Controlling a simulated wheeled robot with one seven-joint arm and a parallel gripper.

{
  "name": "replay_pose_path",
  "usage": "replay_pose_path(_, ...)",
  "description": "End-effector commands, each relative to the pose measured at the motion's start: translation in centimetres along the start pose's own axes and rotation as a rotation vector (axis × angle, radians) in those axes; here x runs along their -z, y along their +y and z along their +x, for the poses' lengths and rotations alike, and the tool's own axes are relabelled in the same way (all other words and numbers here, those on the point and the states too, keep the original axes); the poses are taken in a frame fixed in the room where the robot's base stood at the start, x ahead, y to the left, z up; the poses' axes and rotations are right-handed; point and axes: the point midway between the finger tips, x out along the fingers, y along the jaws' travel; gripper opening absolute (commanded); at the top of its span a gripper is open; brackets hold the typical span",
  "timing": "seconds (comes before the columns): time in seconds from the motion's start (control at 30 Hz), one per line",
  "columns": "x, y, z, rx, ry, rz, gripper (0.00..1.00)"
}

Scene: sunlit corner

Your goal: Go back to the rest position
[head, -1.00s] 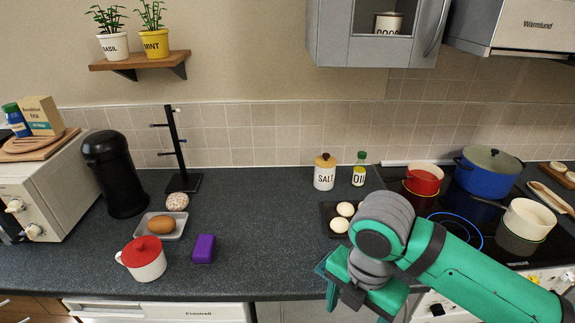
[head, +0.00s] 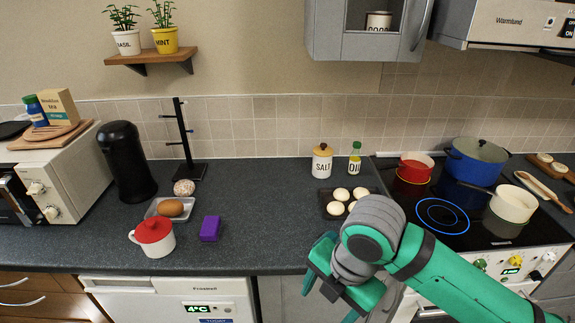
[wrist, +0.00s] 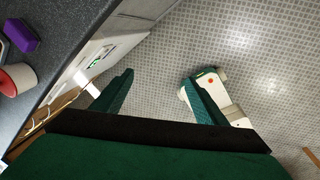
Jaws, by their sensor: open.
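My gripper (head: 330,303) is low at the front of the counter in the head view, in front of the cabinet doors. In the wrist view my gripper (wrist: 157,82) has its two green fingers spread apart with nothing between them. They point down at the grey tiled floor (wrist: 185,45). The folded green and grey arm comes in from the lower right of the head view and covers part of the counter edge and stove front.
The dark counter (head: 270,215) holds a red-lidded white pot (head: 153,240), a purple block (head: 210,229) and a tray of pale rounds (head: 328,195). A stove (head: 455,238) with pots stands right.

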Motion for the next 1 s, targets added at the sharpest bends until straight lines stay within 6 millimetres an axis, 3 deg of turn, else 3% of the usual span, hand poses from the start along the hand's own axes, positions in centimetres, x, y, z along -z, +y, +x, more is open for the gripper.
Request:
replay_pose_path(0.27, 2.1, 6.7, 0.7, -0.238, 0.059, 0.042, 0.66)
replay_pose_path(0.6, 6.1, 18.1, -1.4, -0.703, 0.255, 0.213, 0.66)
replay_pose_path(0.8, 7.5, 22.5, -3.6, -0.942, 0.404, 0.362, 0.66)
replay_pose_path(1.0, 7.7, 25.1, -5.3, -1.143, 0.56, 0.544, 0.66)
